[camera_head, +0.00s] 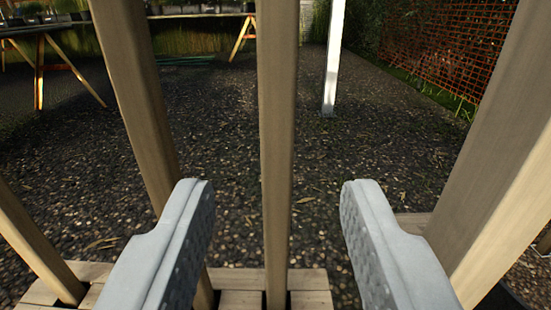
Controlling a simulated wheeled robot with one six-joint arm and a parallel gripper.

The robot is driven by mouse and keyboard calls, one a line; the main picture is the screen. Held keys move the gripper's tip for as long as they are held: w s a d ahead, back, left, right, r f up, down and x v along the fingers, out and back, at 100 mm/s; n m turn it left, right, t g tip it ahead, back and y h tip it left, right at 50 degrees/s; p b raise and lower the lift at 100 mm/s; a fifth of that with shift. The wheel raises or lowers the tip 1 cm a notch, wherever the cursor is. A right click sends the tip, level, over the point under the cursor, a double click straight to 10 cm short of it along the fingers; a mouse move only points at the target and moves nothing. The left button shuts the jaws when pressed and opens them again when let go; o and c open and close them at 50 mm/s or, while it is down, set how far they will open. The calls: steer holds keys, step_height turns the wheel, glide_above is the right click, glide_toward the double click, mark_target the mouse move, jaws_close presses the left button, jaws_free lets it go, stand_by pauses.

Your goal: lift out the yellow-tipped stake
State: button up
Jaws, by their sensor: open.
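Several tan wooden stakes stand in a slatted wooden base. One upright stake (276,130) is in the middle of the view, lined up with the gap of my gripper (278,190). Its top is cut off by the upper edge, and no yellow tip shows on any stake, so I cannot tell which is the yellow-tipped one. My gripper is open, with two grey fingers apart to the left and right of the middle stake, neither seen touching it. I cannot tell whether the stake is between the fingers or beyond them.
A leaning stake (135,90) passes behind the left finger, and a thick one (500,150) stands close at right. The slatted base (240,280) is at the bottom. A white post (333,60), trestle tables (40,70) and orange mesh (440,40) are beyond, across open gravel.

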mark_target(277, 120)
steer(key=w, duration=1)
steer(key=shift+c, duration=0.2)
jaws_close()
